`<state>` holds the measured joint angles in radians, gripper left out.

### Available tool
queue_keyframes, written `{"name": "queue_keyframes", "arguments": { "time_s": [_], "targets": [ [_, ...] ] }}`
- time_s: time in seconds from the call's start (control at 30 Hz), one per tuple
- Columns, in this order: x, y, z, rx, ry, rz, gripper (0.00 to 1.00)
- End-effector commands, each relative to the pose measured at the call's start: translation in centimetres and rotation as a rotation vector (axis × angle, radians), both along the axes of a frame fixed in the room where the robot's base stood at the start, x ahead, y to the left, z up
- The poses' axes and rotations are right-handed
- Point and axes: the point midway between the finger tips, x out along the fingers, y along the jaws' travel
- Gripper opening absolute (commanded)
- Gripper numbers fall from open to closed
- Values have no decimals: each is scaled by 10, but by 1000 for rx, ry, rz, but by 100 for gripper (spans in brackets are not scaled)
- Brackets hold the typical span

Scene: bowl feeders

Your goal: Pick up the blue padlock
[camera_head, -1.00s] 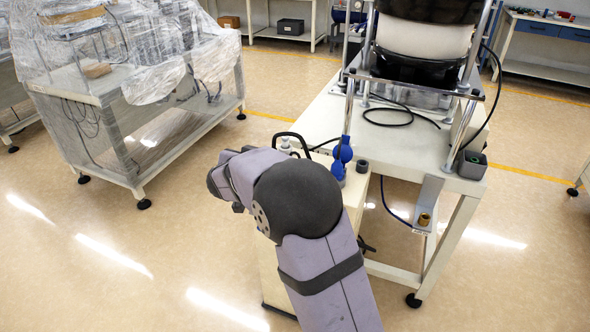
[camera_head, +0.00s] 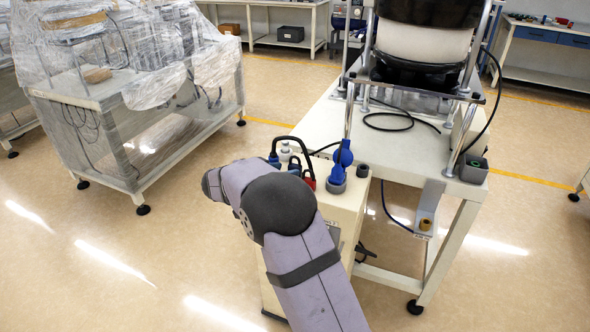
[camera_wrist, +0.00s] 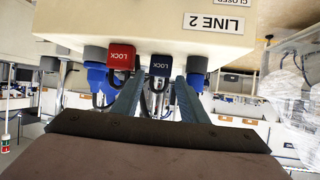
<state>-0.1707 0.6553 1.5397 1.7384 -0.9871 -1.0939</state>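A red padlock (camera_wrist: 121,56) is just left of the left finger. In the head view, the blue padlock (camera_head: 294,164) and the red padlock (camera_head: 308,179) stand on the cream box, partly behind my arm. My gripper is hidden there.
A white workbench (camera_head: 400,160) stands close at right. A plastic-wrapped table (camera_head: 130,100) is at left, with clear floor between.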

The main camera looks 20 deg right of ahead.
Motion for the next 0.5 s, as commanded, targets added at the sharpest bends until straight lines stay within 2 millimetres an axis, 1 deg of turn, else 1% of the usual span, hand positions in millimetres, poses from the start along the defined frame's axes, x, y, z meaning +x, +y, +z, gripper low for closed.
{"name": "queue_keyframes", "arguments": {
  "time_s": [0.3, 0.5],
  "targets": [
    [19, -29, -16, 0, 2, -2, 40],
    [26, -37, -21, 0, 0, -1, 40]
  ]
}}
